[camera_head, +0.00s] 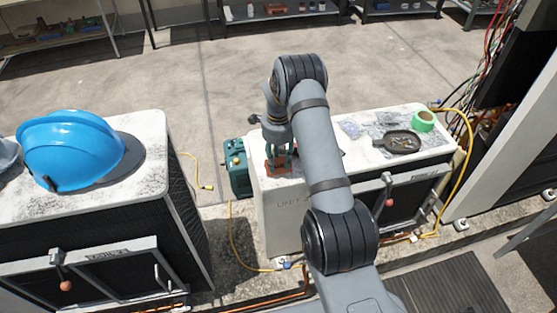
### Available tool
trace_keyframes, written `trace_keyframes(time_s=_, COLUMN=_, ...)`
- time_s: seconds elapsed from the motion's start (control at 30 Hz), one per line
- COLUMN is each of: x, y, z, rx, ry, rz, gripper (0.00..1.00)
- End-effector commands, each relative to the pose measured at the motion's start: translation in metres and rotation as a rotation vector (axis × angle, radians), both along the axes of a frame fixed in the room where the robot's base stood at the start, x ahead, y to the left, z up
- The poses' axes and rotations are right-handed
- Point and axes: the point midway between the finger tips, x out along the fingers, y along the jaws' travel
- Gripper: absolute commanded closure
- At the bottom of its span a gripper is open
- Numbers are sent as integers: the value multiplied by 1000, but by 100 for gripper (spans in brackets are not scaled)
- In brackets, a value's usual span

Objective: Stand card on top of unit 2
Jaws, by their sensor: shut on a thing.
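A white unit (278,215) stands at the centre right, with lettering reading "UNIT" on its front; its number is hidden behind my arm. My gripper (279,158) points down over the left end of this unit's top. It is shut on a small reddish-brown piece (271,167), at or just above the top surface. This piece may be the card, but it is too small and covered to be sure. I cannot tell whether it touches the top.
A dark pan (397,142), green tape roll (423,121) and a pale crumpled thing (352,129) lie on the unit's right part. A blue hard hat (70,149) sits on the left unit (150,135). A green case (237,168) and yellow hose (464,155) flank the unit.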

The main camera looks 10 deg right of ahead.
Motion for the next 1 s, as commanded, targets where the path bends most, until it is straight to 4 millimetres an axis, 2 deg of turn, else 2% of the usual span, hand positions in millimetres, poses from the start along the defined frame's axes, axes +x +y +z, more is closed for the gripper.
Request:
trace_keyframes(time_s=0.13, x=0, y=0, z=-9, rx=0, ry=-2, rz=0, gripper=88)
trace_keyframes(time_s=0.47, x=0, y=0, z=-14, rx=0, ry=-2, rz=0, gripper=88)
trace_keyframes(time_s=0.5, x=0, y=0, z=-13, rx=0, ry=-2, rz=0, gripper=65)
trace_keyframes(time_s=0.8, x=0, y=0, z=-12, rx=0, ry=-2, rz=0, gripper=47)
trace_keyframes(time_s=1.0, x=0, y=0, z=-12, rx=0, ry=-2, rz=0, gripper=47)
